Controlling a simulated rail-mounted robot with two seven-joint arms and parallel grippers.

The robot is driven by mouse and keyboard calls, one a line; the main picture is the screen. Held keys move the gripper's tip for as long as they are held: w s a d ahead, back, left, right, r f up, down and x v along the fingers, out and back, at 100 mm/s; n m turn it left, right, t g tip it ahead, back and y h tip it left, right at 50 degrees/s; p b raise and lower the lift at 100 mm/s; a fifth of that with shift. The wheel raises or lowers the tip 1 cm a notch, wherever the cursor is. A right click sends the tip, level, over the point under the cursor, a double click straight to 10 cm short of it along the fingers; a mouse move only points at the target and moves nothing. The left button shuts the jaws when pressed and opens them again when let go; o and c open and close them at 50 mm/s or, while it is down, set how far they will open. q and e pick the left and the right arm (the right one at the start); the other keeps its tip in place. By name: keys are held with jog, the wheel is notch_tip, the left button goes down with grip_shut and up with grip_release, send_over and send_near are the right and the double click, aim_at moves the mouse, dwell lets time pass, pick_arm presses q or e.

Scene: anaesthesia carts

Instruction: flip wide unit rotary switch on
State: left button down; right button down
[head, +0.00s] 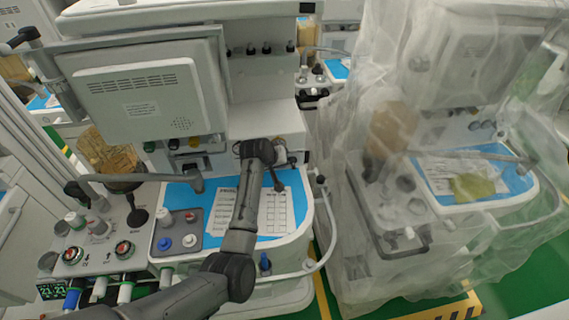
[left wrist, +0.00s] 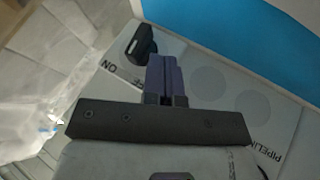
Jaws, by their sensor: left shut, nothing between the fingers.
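The rotary switch (left wrist: 139,45) is a black knob with a raised grip, on a pale panel (left wrist: 210,75) at the upper left of the left wrist view. The word ON is printed below and left of it, upside down. My left gripper (left wrist: 162,60) is shut and empty. Its fingertips are just below and right of the knob; I cannot tell whether they touch it. In the head view my left arm reaches over the wide unit (head: 265,115) on the left, and its wrist hides the fingers and any clear view of the switch. My right gripper is not in view.
A blue mat (head: 300,205) with printed sheets covers the unit's worktop. Knobs and gauges (head: 125,250) stand at its left. A second cart under clear plastic (head: 345,235) stands close on the right. PIPELINE is printed on the panel, right of the fingers.

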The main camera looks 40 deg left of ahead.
pick_arm(q)
jog(key=shift+w+d, duration=0.35)
jog(key=shift+w, duration=0.05)
jog(key=shift+r, duration=0.1)
